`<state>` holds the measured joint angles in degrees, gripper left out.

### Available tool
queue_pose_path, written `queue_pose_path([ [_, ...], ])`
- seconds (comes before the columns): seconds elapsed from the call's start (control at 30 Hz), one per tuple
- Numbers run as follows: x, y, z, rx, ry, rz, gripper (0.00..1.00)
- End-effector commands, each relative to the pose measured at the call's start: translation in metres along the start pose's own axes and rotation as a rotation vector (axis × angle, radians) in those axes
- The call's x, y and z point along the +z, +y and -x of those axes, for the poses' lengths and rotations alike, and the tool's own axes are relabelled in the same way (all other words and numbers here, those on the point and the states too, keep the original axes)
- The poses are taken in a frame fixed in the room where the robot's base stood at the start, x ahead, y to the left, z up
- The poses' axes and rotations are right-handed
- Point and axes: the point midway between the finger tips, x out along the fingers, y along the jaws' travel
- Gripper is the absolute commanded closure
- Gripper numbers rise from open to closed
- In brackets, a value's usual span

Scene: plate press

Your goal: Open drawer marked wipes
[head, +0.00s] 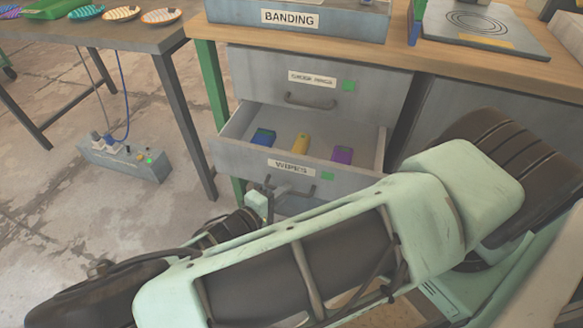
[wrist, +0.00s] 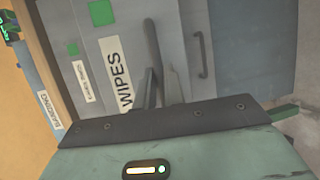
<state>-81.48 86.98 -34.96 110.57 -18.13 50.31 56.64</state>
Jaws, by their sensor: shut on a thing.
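The drawer marked WIPES (head: 232,159) is pulled out from the cabinet. In it lie a blue item (head: 263,138), a yellow item (head: 300,143) and a purple item (head: 342,154). Its front carries the WIPES label (head: 291,167) and a green square. In the head view, my gripper (head: 284,189) is at the left part of the drawer's handle (head: 308,196), partly hidden by my arm. In the wrist view, my gripper (wrist: 162,84) is shut on the handle, beside the WIPES label (wrist: 119,80).
A shut drawer (head: 320,73) with a small label is above. A BANDING bin (head: 300,18) stands on the wooden bench top. Another handle (wrist: 202,55) shows beyond the WIPES front. A power box (head: 125,158) with cables stands on the floor at left, under a grey table (head: 110,36).

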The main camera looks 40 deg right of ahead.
Motion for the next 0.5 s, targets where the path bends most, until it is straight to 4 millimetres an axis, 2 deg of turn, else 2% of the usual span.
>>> queue_pose_path([
  [0.03,0.004,-0.003,0.015,-0.003,0.006,0.002,1.00],
  [0.2,0.021,-0.012,0.054,-0.004,0.005,0.000,1.00],
  [0.5,0.042,-0.024,0.103,-0.003,0.003,0.000,1.00],
])
